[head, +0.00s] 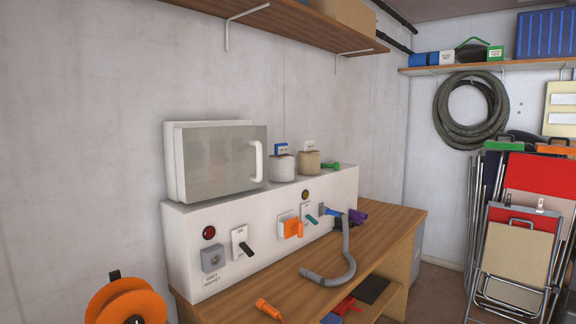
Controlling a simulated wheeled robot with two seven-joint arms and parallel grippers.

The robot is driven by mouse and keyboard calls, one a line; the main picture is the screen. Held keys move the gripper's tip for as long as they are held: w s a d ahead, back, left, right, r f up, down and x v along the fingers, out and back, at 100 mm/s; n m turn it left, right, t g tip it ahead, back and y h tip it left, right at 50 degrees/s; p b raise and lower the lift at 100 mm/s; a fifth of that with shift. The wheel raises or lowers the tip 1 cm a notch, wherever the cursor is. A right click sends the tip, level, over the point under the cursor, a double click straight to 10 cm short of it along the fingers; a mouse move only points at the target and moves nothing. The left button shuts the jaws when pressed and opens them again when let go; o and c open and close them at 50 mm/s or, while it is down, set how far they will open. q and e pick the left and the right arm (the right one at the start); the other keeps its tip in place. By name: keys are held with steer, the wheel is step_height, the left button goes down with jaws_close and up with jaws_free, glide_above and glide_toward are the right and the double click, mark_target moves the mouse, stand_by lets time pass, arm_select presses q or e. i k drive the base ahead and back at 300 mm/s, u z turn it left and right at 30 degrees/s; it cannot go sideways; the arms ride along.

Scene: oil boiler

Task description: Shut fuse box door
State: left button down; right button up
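The fuse box (174,165) is a white case against the left wall, above the white control panel. Its door (217,160) is a greyish panel with a white handle (256,162) on its right side. The door stands in front of the case; I cannot tell whether it is fully shut or slightly ajar, as its right edge hides the case behind it. Neither of my grippers is in view.
The white panel (225,275) carries switches, a socket and a red lamp (209,232). Two jars (281,166) stand right of the door. A grey hose (347,250) curves over the wooden bench (395,222). An orange reel (128,303) is at lower left. A shelf (290,25) hangs above.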

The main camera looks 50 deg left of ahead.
mark_target(211, 162)
steer(key=z, duration=0.05)
steer(key=i, duration=1.15)
steer(key=u, duration=0.5)
